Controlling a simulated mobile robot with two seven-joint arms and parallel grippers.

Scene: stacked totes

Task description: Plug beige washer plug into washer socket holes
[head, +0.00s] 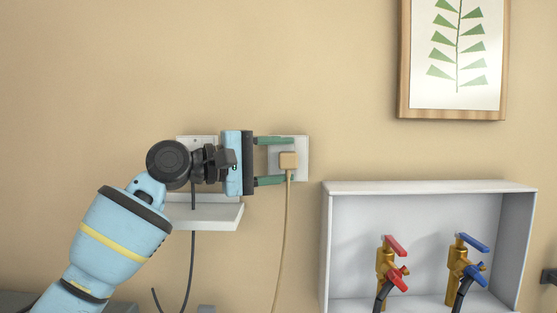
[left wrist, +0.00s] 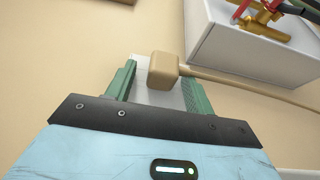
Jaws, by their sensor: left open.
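The beige washer plug (head: 289,161) is at the white washer socket (head: 302,174) on the wall, with its cord hanging straight down. In the left wrist view the plug (left wrist: 163,70) sits against the white socket plate (left wrist: 150,96); its prongs and the socket holes are hidden. My left gripper (head: 270,161) is open, its green fingers above and below the plug in the head view. In the left wrist view the fingers (left wrist: 157,85) stand on either side, apart from the plug body. My right gripper is in neither view.
Another white wall plate (head: 197,140) is partly behind my left wrist, with a black cord below it. A small white shelf (head: 215,215) juts out under my wrist. A white recessed box (head: 428,187) with red and blue valves is at the right. A framed leaf picture (head: 403,60) hangs above.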

